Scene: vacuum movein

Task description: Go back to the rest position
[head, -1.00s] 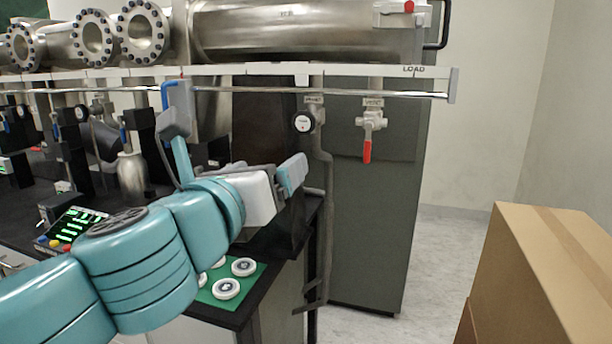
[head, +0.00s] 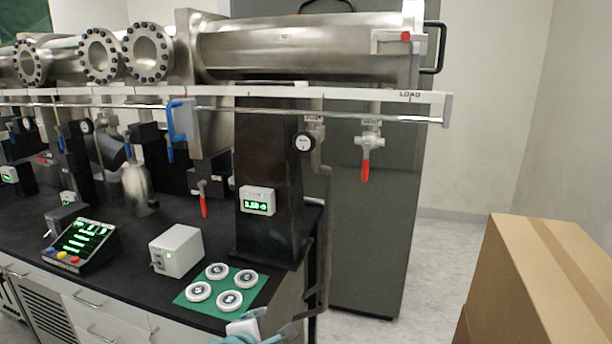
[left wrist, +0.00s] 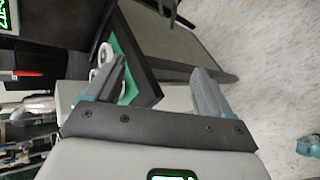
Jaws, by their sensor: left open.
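My left gripper (head: 262,334) shows at the bottom edge of the head view, in front of and below the bench's front right corner. Most of its arm is out of the picture. In the left wrist view my left gripper (left wrist: 160,82) has its two fingers spread wide, with nothing between them. Beyond the fingers are the bench edge, a dark cabinet and pale floor. My right gripper is not in view.
White discs sit on a green mat (head: 254,300) on the black bench (head: 120,278). A blue-handled slider (head: 182,122) hangs on the rail. Red-handled valves, a tall black column (head: 268,190) and a cardboard box (head: 550,280) stand around. Floor between cabinet and box is clear.

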